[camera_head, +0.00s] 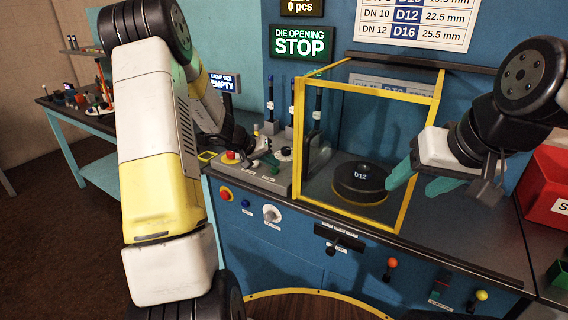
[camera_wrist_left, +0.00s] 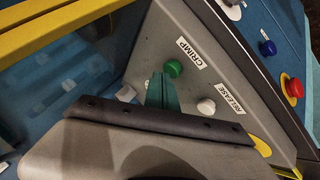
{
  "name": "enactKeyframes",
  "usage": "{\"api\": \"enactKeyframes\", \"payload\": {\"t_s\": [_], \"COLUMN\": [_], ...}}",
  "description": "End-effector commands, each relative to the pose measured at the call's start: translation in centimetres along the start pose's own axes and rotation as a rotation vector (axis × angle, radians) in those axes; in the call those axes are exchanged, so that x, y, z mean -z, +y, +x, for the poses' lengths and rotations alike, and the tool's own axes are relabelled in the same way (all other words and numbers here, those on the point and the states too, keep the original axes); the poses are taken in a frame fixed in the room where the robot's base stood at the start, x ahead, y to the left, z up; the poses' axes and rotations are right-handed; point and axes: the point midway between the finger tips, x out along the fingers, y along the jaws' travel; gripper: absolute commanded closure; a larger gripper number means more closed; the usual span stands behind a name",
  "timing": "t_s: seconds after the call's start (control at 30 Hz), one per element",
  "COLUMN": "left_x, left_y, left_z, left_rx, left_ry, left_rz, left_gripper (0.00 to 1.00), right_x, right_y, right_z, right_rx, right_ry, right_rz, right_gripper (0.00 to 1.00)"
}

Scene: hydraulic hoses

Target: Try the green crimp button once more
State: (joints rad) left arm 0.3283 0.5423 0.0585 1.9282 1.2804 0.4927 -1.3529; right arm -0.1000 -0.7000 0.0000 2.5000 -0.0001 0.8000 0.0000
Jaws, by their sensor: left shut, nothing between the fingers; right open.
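The green crimp button (camera_wrist_left: 174,68) sits on the sloped grey panel beside the CRIMP label (camera_wrist_left: 194,52) in the left wrist view. My left gripper (camera_wrist_left: 160,84) is shut and empty, its green fingertips just beside the button; I cannot tell whether they touch it. In the head view my left gripper (camera_head: 268,161) is low over the control panel (camera_head: 262,180), and the green button cannot be made out there. My right gripper (camera_head: 418,184) is open and empty, in front of the yellow-framed guard at its right side.
A white button (camera_wrist_left: 206,106) by the RELEASE label is close to the fingers. A red stop button (camera_wrist_left: 292,88) and a blue button (camera_wrist_left: 267,47) are on the front. A black D12 die (camera_head: 360,180) stands inside the yellow-framed guard (camera_head: 297,150). The display (camera_head: 300,43) reads DIE OPENING STOP.

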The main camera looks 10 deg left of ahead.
Motion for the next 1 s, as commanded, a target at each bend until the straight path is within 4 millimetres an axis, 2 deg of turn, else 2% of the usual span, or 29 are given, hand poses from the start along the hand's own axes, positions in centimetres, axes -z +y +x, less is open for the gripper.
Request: {"api": "enactKeyframes", "payload": {"t_s": [1.0], "left_x": [-0.36], "left_y": [-0.34], "left_z": [0.44], "left_rx": [0.001], "left_ry": [-0.001], "left_rz": [0.0], "left_gripper": [1.0], "right_x": [0.0], "right_y": [0.0], "right_z": [0.0], "right_rx": [0.0], "right_ry": [0.0], "right_rz": [0.0], "right_gripper": [0.41]}}
